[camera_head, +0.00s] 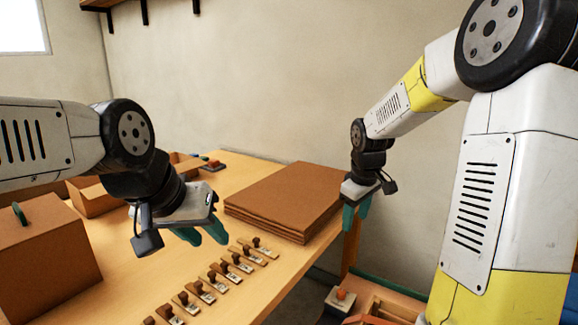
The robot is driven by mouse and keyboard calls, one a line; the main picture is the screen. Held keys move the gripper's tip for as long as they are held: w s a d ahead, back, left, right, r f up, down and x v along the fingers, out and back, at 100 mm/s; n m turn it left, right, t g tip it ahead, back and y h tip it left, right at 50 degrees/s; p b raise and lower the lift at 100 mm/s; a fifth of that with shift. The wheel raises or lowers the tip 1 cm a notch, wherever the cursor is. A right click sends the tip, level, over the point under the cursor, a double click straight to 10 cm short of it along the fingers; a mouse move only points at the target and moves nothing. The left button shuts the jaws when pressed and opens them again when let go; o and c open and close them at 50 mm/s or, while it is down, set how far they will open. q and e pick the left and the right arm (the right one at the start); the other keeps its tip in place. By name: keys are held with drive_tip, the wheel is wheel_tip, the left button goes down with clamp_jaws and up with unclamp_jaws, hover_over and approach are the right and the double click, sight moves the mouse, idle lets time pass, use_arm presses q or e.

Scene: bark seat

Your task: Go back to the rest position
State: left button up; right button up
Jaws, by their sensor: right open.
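My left gripper (206,236) hangs over the wooden table, above and behind the row of wooden-handled stamps. Its two teal fingers point down and I see nothing between them; their gap is too unclear to judge. My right gripper (356,212) is open and empty, fingers down, just off the right end of the table beside the stack of brown sheets. Both arms are raised, the left entering from the left edge and the right from the right edge.
The table (120,262) carries a brown box (45,262), an open carton (95,200), a stack of brown sheets (285,196) and several small stamps (218,279). A lower tray (390,300) and a white block with an orange knob (341,299) sit at lower right.

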drive_tip(key=s+a+r+m+t+y, duration=0.1)
drive_tip(key=s+r+m, duration=0.2)
drive_tip(key=s, duration=0.8)
drive_tip(key=s+a+r+m+t+y, duration=0.1)
drive_tip(key=s+a+r+m+t, duration=0.1)
drive_tip(key=s+r+m, duration=0.2)
drive_tip(key=s+r, duration=0.3)
drive_tip(key=s, duration=0.4)
drive_tip(key=shift+s+a, duration=0.2)
drive_tip(key=shift+s, duration=0.1)
